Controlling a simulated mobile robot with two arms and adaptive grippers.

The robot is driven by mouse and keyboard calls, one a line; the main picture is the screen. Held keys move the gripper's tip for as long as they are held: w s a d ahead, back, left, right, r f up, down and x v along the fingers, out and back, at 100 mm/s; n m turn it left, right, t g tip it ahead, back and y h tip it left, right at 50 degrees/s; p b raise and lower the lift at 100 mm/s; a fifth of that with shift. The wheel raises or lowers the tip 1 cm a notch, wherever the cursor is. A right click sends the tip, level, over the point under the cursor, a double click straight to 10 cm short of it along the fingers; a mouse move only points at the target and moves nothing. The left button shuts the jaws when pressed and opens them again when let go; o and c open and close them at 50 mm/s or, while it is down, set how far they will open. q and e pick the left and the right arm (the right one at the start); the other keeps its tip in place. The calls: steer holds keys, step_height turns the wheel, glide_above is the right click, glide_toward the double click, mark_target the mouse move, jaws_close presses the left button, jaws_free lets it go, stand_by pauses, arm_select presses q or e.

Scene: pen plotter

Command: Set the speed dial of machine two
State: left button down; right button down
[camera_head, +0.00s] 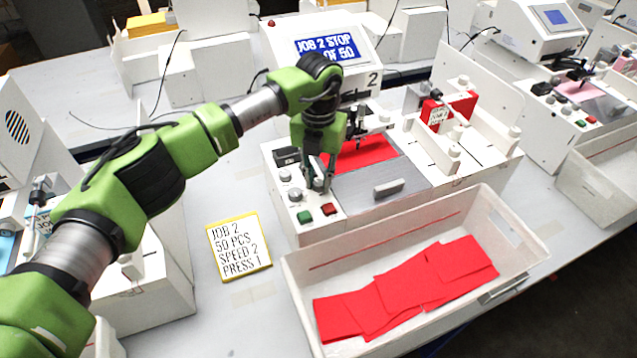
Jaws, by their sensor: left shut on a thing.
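Machine two (345,227) is a white unit marked with a 2, in the middle of the head view. Its screen (327,48) reads "JOB 2 STOP" and "OF 50". Its left-hand panel carries small grey dials (295,194), a green button (305,217) and a red button (328,209). My left gripper (321,182) points down over this panel, its fingers shut on a small dial there that they mostly hide. The dial's label and setting cannot be read. A yellow-edged card (238,247) on the table reads "JOB 2, 50 PCS, SPEED 2, PRESS 1". My right gripper is not in view.
A white bin (505,213) holding several red sheets (400,295) stands in front of the machine. A grey plate with a handle (388,188) and red material (360,150) lie right of the gripper. Similar machines stand left and right. Table around the card is clear.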

mark_target(319, 183)
arm_select(q)
steer(key=shift+w+r+n+b, duration=0.15)
steer(key=shift+n+b, duration=0.15)
steer(key=shift+n, duration=0.4)
steer(key=c, duration=2.1)
jaws_free()
steer(key=shift+c, duration=0.2)
step_height(319, 183, up, 12)
